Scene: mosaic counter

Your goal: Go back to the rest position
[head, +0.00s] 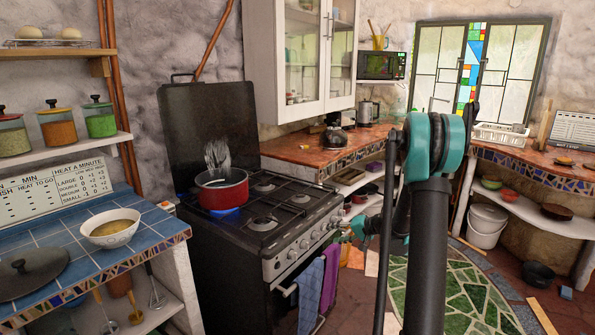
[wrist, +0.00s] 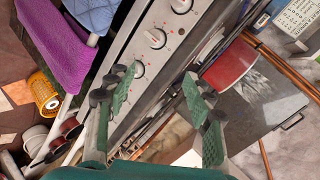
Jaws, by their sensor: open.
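My gripper (wrist: 158,88) is open and empty in the wrist view, with its green-padded fingers apart. Behind the fingers is the stove's front panel with its knobs. In the head view, part of my gripper (head: 362,228) shows in front of the stove's right front corner, and my dark arm hides the rest. The stove (head: 285,222) has a red pot (head: 222,192) on its back left burner, with a blue flame under it and steam above. The pot (wrist: 230,68) also shows in the wrist view, beyond the fingers.
A blue tiled counter (head: 60,250) with a white bowl (head: 111,232) and a dark lid (head: 32,272) stands at the left. Purple (head: 331,272) and blue (head: 310,297) towels hang on the stove front. A white bucket (head: 487,225) stands under the right counter. The green-patterned floor looks clear.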

